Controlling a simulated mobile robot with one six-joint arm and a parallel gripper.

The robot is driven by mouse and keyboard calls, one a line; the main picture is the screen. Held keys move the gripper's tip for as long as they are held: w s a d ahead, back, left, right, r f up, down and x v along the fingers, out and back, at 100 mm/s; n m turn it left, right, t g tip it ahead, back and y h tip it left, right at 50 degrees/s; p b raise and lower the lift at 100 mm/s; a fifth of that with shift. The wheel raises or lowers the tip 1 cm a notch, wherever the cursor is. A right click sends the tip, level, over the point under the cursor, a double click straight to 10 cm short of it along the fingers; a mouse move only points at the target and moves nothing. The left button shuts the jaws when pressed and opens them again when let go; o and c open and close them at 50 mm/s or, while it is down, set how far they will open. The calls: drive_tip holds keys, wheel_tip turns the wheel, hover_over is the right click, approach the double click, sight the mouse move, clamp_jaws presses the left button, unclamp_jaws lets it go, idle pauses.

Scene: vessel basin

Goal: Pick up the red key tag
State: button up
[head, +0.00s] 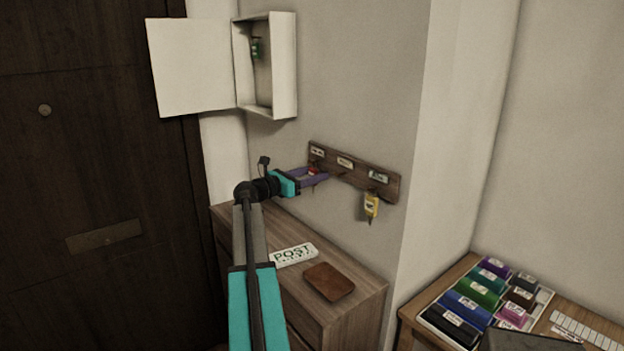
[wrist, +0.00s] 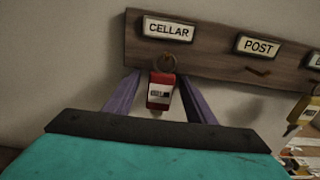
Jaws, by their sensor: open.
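The red key tag (wrist: 161,91) hangs by its ring from the hook under the CELLAR label on the wooden key rack (wrist: 214,48). In the head view the red tag (head: 313,170) shows only as a small patch of red by my fingers. My gripper (head: 322,174) reaches to the left end of the rack (head: 384,181). In the wrist view my gripper (wrist: 161,88) is open, with one purple finger to each side of the tag. Whether either finger touches it I cannot tell.
The POST hook (wrist: 259,71) is empty. A yellow key tag (head: 371,205) hangs at the rack's right end. A white key cabinet (head: 284,66) hangs open above, holding a green tag (head: 255,47).

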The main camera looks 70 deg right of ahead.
drive_tip(key=c, duration=1.1)
drive_tip(key=shift+r, duration=0.1)
drive_tip(key=shift+w+a+r+p, duration=0.25)
drive_tip(key=shift+r+p, duration=0.2)
drive_tip(key=shift+p, duration=0.05)
drive_tip(key=shift+w+a+r+p, duration=0.2)
drive_tip(key=shift+a+r+p, duration=0.05)
drive_tip(key=shift+r+p, duration=0.2)
drive_tip(key=w+a+r+p, duration=0.2)
drive_tip(key=a, duration=0.1)
drive_tip(key=w+a+r+p, duration=0.2)
drive_tip(key=a, duration=0.2)
drive_tip(key=w+a+r+p, duration=0.2)
drive_tip(key=a, duration=0.1)
drive_tip(key=shift+w+a, duration=0.35)
drive_tip(key=shift+a, duration=0.05)
